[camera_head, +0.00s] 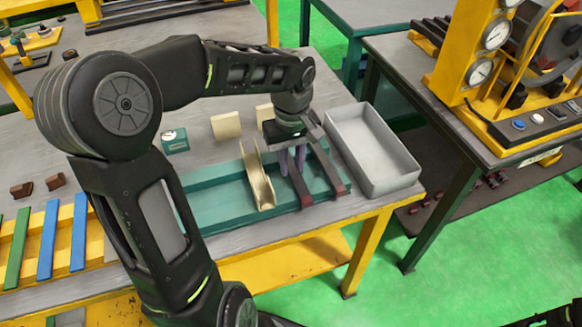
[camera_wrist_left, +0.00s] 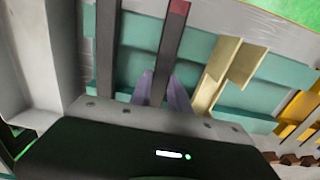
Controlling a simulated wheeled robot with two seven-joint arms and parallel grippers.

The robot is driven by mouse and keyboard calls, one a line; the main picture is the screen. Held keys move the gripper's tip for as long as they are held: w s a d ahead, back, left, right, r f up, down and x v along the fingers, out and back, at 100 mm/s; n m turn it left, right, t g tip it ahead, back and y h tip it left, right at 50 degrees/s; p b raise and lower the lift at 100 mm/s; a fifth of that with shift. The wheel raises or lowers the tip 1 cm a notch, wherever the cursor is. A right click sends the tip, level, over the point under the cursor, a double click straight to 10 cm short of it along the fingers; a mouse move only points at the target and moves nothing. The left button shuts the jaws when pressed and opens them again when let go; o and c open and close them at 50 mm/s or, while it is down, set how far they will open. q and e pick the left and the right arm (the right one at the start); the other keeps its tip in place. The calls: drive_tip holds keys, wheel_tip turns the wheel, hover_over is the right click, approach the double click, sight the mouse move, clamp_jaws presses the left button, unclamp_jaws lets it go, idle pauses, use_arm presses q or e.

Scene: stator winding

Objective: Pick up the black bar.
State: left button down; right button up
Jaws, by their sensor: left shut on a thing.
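The black bar (camera_head: 299,186) is dark with a red end and lies across the teal fixture (camera_head: 220,199). My left gripper (camera_head: 292,160) reaches down over it with its purple fingers, shut on it. In the left wrist view the fingers (camera_wrist_left: 161,90) stand on either side of the bar (camera_wrist_left: 168,45), whose red end is at the top. A second dark bar (camera_head: 328,170) with a red end lies parallel, to the right in the head view; it also shows in the left wrist view (camera_wrist_left: 107,45). My right gripper is not in view.
A beige angled channel (camera_head: 258,180) stands left of the held bar on the fixture. An empty grey bin (camera_head: 405,170) sits to the right at the table edge. Beige blocks (camera_head: 226,126) and a small green box (camera_head: 174,141) stand behind. Blue and green strips (camera_head: 47,240) lie on the left.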

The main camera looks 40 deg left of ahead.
sight(292, 168)
use_arm(q)
drive_tip(key=shift+r, duration=0.1)
idle(0.6)
wheel_tip(292, 168, up, 10)
idle(0.4)
idle(0.5)
